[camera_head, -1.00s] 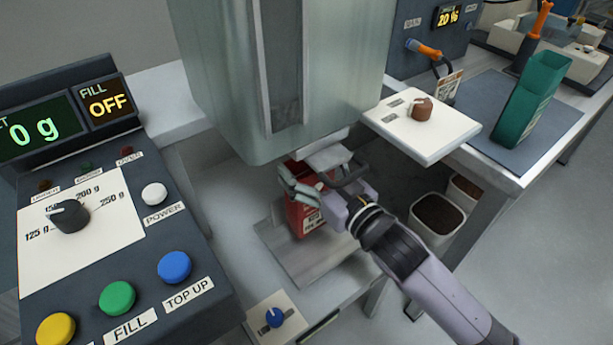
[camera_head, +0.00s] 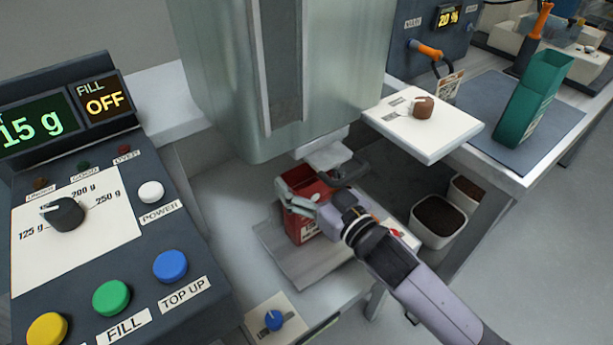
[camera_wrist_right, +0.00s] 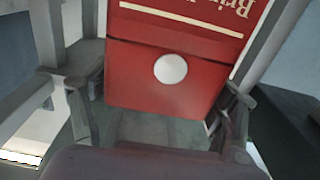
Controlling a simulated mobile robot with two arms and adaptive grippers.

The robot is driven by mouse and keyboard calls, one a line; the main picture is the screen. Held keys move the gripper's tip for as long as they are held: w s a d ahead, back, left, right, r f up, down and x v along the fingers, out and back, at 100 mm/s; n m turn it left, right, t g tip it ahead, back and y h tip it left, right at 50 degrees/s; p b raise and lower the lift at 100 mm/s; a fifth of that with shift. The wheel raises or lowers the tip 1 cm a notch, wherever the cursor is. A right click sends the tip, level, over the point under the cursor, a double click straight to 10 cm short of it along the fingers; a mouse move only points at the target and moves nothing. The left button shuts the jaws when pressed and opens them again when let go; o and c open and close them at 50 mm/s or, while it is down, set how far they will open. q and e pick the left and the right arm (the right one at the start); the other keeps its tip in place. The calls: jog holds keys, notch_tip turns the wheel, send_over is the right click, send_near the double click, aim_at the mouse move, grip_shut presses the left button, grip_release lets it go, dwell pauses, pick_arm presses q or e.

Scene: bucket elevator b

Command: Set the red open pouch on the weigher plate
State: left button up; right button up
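The red pouch (camera_head: 298,226) stands upright on the weigher plate (camera_head: 290,262), below the spout (camera_head: 325,155) of the large hopper. Its open top shows just left of the spout. My right gripper (camera_head: 302,206) is at the pouch's near right side, partly covering it. In the right wrist view the pouch (camera_wrist_right: 170,75) fills the space between the fingers (camera_wrist_right: 160,115); they look spread, with a small gap at the left. The weight display (camera_head: 32,126) ends in "15 g". My left gripper is not in view.
The control panel (camera_head: 90,275) with buttons and a dial fills the left. A white shelf (camera_head: 425,140) with a brown knob juts out at right, near my arm. White tubs (camera_head: 438,220) stand below it. A green pouch (camera_head: 530,100) stands on the right-hand bench.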

jog(key=shift+o, duration=1.2)
jog(key=shift+r, duration=0.1)
jog(key=shift+s+d, duration=0.1)
jog(key=shift+s, duration=0.05)
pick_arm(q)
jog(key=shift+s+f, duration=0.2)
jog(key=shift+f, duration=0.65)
pick_arm(e)
jog(key=v, duration=1.1)
jog(key=shift+s+d, duration=0.2)
jog(key=shift+s, duration=0.1)
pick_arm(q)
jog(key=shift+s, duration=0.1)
